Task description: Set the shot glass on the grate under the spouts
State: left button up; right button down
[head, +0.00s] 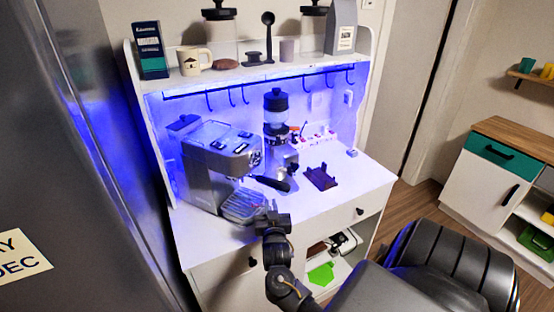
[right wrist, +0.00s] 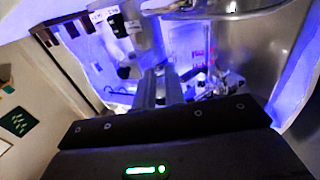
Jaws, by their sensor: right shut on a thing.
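The espresso machine (head: 215,160) stands on the left of the cabinet top. Its drip grate (head: 243,205) sticks out at the front, below the brew head where the spouts are hard to make out. My right gripper (head: 270,217) is at the cabinet's front edge, just right of the grate's front corner. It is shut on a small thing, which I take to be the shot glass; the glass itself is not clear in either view. In the right wrist view the two fingers (right wrist: 160,88) point toward shiny metal. My left gripper is not in view.
A grinder (head: 277,125) stands behind, right of the machine. A dark handle (head: 272,183) sticks out between the machine and a brown stand (head: 320,177). Hooks and a shelf (head: 240,72) with jars and a mug are above. The counter's right front is clear.

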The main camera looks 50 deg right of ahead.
aim_at(254, 204)
jog(key=shift+w+a+b, duration=0.3)
jog(key=shift+w, duration=0.85)
jog(key=shift+w+a+b, duration=0.25)
jog(key=shift+w+a, duration=0.05)
jog(key=shift+w, duration=0.8)
jog(key=shift+w+a+b, duration=0.3)
jog(key=shift+w, duration=0.85)
jog(key=shift+f, duration=0.2)
jog(key=c, duration=1.4)
grip_release()
jog(key=shift+s, duration=0.1)
